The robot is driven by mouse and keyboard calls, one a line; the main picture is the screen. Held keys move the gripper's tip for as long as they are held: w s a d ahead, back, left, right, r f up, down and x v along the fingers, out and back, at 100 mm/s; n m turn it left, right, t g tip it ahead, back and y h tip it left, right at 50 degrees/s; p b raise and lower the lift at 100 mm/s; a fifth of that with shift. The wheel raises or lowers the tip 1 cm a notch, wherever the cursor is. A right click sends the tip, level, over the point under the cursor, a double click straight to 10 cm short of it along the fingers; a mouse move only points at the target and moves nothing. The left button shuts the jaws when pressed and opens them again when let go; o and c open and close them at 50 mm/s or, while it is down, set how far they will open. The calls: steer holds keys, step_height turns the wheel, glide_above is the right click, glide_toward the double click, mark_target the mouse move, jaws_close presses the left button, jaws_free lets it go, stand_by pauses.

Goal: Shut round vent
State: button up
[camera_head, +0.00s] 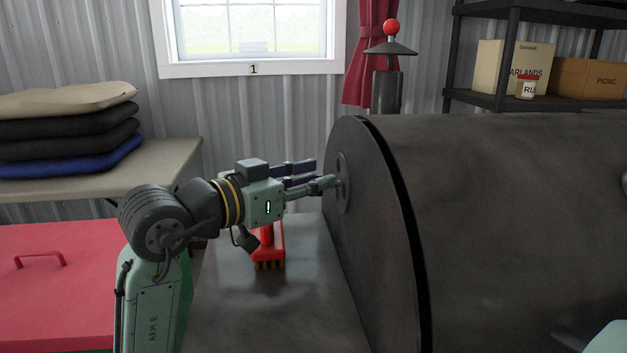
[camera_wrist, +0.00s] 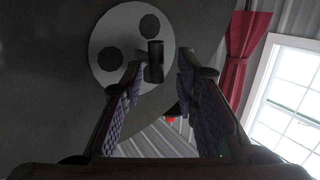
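The round vent (camera_head: 343,190) is a disc on the flat end wall of a big dark metal barrel (camera_head: 500,200). In the wrist view the vent (camera_wrist: 120,32) is a pale grey disc with two dark round holes, at upper left. A dark upright knob (camera_wrist: 155,62) stands out from its right part. My gripper (camera_head: 322,172) reaches right, up to the vent. In the wrist view my gripper (camera_wrist: 161,76) is open, its purple-padded fingers apart, with the knob between or just beyond the tips, nearer the left finger. I cannot tell whether it touches.
A red brush (camera_head: 267,250) lies on the grey side shelf (camera_head: 300,300) below my gripper. A capped chimney (camera_head: 387,85) with a red ball stands behind the barrel. A table (camera_head: 165,165) with folded cloths and a red chest (camera_head: 50,280) are at left.

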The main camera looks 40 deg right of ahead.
steer(key=shift+o, duration=0.6)
steer(key=shift+f, duration=0.1)
steer(key=shift+s, duration=0.1)
steer(key=a, duration=1.2)
steer(key=shift+s+r, duration=0.25)
steer(key=shift+r, duration=0.2)
